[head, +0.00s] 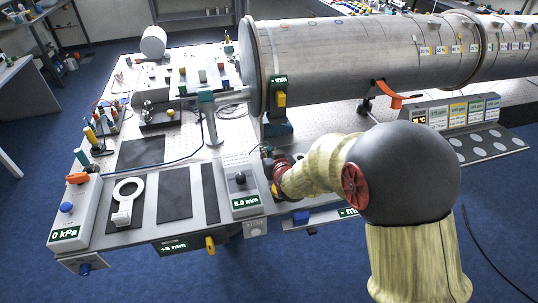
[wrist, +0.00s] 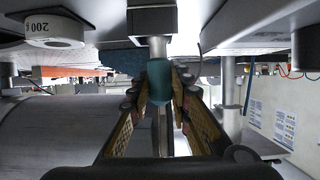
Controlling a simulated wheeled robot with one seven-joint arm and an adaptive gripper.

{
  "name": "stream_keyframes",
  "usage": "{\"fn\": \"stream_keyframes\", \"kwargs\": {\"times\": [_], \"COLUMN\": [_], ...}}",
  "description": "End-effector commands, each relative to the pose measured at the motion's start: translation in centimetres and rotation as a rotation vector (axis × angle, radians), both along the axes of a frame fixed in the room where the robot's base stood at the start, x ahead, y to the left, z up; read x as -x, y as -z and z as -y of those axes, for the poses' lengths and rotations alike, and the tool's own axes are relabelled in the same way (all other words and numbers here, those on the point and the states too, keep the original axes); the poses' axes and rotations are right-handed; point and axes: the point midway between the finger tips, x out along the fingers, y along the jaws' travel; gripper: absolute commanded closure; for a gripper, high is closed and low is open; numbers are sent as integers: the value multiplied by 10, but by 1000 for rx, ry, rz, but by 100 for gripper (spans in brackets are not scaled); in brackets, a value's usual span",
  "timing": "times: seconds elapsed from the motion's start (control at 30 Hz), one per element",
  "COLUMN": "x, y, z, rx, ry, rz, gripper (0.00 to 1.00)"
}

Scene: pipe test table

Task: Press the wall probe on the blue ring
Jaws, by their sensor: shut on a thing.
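My gripper (head: 267,152) is small in the head view, at the table's front edge just below the big grey pipe (head: 360,50). In the wrist view its two yellow-padded fingers (wrist: 160,90) are closed around a teal-bodied piece with a metal neck, which I take to be the wall probe (wrist: 159,75). The neck runs up to a grey block at the top of that view; I cannot tell whether they touch. The held piece is hidden in the head view.
A white magnifier-like ring (head: 128,190) and dark mats (head: 174,193) lie farther left.

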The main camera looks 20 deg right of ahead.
Motion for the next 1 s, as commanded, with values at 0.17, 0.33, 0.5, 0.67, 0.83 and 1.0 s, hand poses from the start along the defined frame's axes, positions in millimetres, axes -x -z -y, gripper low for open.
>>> {"fn": "stream_keyframes", "kwargs": {"times": [0.17,0.33,0.5,0.67,0.83,1.0], "x": [5,33,70,102,125,137], "y": [-30,-65,-92,-105,-114,-118], "z": [0,0,0,0,0,0], "rx": [0,-1,-1,-1,-1,0], "ry": [0,0,0,0,0,0], "rz": [4,6,2,3,3,1], "gripper": [100,100,100,100,100,100]}}
